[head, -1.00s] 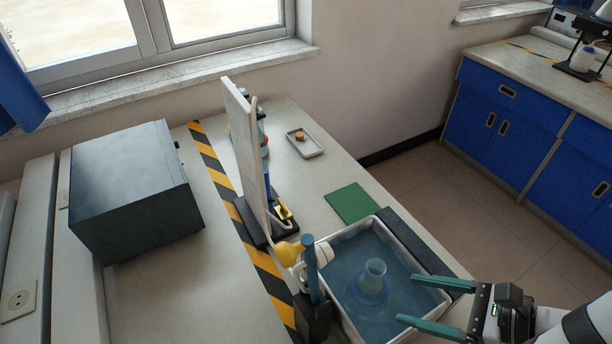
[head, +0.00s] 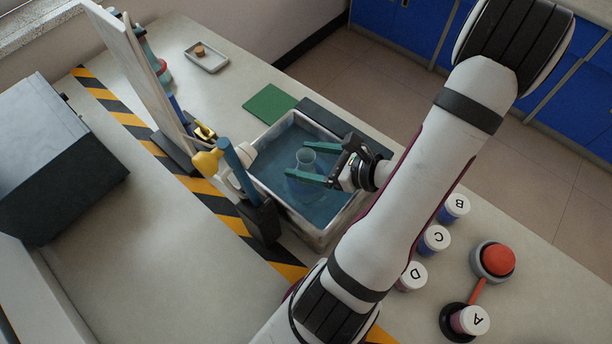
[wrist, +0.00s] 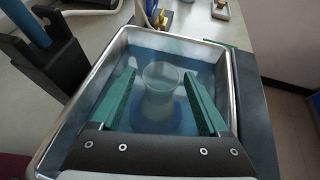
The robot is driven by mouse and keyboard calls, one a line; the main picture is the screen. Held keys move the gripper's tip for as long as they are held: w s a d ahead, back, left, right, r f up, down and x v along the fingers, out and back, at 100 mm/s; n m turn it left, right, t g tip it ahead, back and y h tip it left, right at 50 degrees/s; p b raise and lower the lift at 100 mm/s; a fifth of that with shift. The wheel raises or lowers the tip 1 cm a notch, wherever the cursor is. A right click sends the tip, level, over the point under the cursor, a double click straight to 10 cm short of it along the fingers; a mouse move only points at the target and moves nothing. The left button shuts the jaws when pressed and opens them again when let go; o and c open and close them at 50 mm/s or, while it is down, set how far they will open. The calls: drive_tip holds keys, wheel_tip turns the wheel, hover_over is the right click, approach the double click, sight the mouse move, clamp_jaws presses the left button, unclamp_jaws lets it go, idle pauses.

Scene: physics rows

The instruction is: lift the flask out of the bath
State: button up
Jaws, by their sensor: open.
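The flask (head: 305,160) stands upright in the water of the bath (head: 327,232), a metal tray of blue liquid. Its clear neck shows above the surface and its lower body looks blurred under the water. My gripper (head: 309,162) is open over the bath, with green fingers on either side of the flask's neck. In the wrist view the flask (wrist: 161,80) sits between the two spread fingers (wrist: 166,92), with a gap on each side. I cannot tell exactly how high the fingertips are against the neck.
A black holder (head: 263,222) with a blue rod stands at the bath's left side. A green mat (head: 270,103) lies behind the bath. Lettered jars such as C (head: 434,239) and a red button (head: 498,260) are at the right. A tall white panel (head: 140,75) stands further back left.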

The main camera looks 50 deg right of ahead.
clamp_jaws()
idle(0.4)
idle(1.0)
